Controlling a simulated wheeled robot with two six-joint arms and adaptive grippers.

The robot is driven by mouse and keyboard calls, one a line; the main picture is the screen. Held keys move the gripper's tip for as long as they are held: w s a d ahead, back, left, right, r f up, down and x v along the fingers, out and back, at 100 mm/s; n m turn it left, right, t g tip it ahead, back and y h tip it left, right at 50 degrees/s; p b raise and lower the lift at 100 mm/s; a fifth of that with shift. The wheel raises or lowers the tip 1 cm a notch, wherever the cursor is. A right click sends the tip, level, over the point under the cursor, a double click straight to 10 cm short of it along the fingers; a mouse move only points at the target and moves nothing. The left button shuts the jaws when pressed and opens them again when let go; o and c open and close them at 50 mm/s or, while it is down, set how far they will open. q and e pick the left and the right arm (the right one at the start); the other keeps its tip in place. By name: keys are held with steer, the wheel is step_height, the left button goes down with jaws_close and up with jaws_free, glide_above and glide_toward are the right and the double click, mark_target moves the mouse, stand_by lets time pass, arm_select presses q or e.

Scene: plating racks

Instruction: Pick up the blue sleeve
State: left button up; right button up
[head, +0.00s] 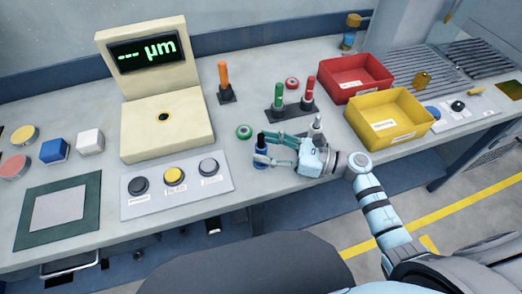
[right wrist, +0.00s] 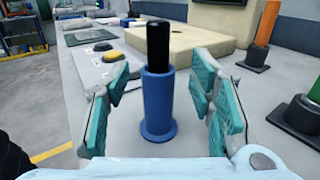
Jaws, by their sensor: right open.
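The blue sleeve (right wrist: 158,105) stands upright on the bench, with a wide round foot and a black pin (right wrist: 158,45) rising out of its top. In the head view the sleeve (head: 261,159) is partly hidden by my right gripper. My right gripper (head: 267,150) is open, with its fingers on either side of the sleeve. In the right wrist view the sleeve stands between the two teal finger pads (right wrist: 160,100), with a gap on each side. My left gripper is not in view.
Close by are a green ring (head: 243,132), a black stand with green and red posts (head: 290,107), and a button panel (head: 178,183). A beige gauge (head: 165,128) stands behind left. Red (head: 354,77) and yellow (head: 389,120) bins are to the right.

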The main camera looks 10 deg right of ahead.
steer(key=shift+x, duration=0.95)
steer(key=shift+s, duration=0.1)
steer(key=c, duration=1.1)
steer(key=shift+r, duration=0.1)
jaws_close()
steer(key=shift+r, duration=0.1)
